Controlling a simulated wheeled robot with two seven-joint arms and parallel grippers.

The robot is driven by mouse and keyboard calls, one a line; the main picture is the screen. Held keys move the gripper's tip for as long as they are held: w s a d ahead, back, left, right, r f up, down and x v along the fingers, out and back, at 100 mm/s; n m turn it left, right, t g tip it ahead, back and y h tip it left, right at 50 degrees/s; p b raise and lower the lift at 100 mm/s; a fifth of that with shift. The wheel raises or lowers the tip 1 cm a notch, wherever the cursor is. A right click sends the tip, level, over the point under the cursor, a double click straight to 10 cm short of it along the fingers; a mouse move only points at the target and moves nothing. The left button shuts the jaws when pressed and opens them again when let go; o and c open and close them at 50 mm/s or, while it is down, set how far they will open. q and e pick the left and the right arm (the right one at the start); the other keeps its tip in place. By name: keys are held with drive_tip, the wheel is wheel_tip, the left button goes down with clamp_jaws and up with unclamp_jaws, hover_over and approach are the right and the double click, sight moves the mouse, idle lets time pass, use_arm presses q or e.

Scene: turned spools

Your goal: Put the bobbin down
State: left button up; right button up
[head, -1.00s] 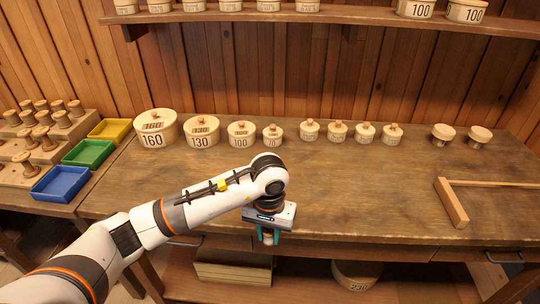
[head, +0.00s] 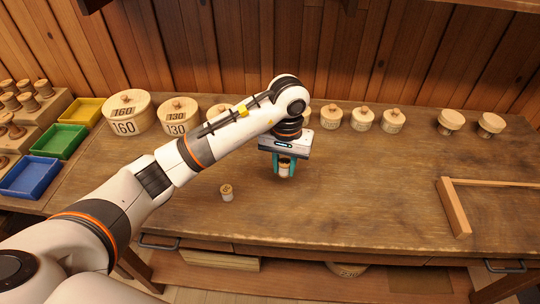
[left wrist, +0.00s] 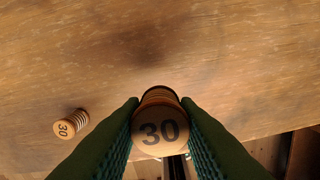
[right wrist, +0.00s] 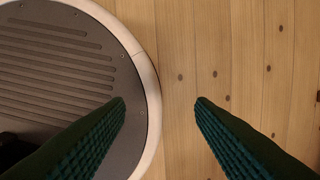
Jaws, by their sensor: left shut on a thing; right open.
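My left gripper (head: 285,172) is shut on a pale turned wooden bobbin (left wrist: 160,128) whose end is marked 30. The bobbin hangs upright between the fingers over the middle of the bench (head: 330,205). I cannot tell whether its lower end touches the wood. A second bobbin (head: 227,193), also marked 30, stands alone on the bench to the left and nearer the front; it also shows in the left wrist view (left wrist: 71,124). My right gripper (right wrist: 160,103) is open and empty over a plank floor, away from the bench.
Round lidded boxes, including one marked 160 (head: 127,112) and one marked 130 (head: 178,117), line the back of the bench. Yellow, green and blue trays (head: 33,178) stand at the left. A wooden bar frame (head: 454,208) lies at the right. Bench between is clear.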

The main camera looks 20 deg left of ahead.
sight(283, 176)
use_arm(q)
drive_tip(key=f, duration=0.2)
drive_tip(key=s+f, duration=0.1)
drive_tip(key=f, duration=0.1)
drive_tip(key=shift+p, duration=0.4)
drive_tip(key=shift+f, duration=0.3)
wheel_tip(283, 176, down, 3)
drive_tip(key=shift+w+f+p, duration=0.15)
drive_tip(key=shift+f+p, duration=0.05)
drive_tip(key=shift+p, duration=0.2)
drive_tip(key=shift+f, duration=0.1)
use_arm(e)
drive_tip(key=shift+s+r, duration=0.95)
drive_tip(key=shift+s, duration=0.1)
use_arm(q)
drive_tip(key=shift+f, duration=0.1)
use_arm(e)
drive_tip(key=shift+f, duration=0.1)
use_arm(q)
drive_tip(key=o, duration=0.9)
use_arm(e)
drive_tip(key=shift+s, duration=0.35)
use_arm(q)
drive_tip(key=shift+o, duration=0.2)
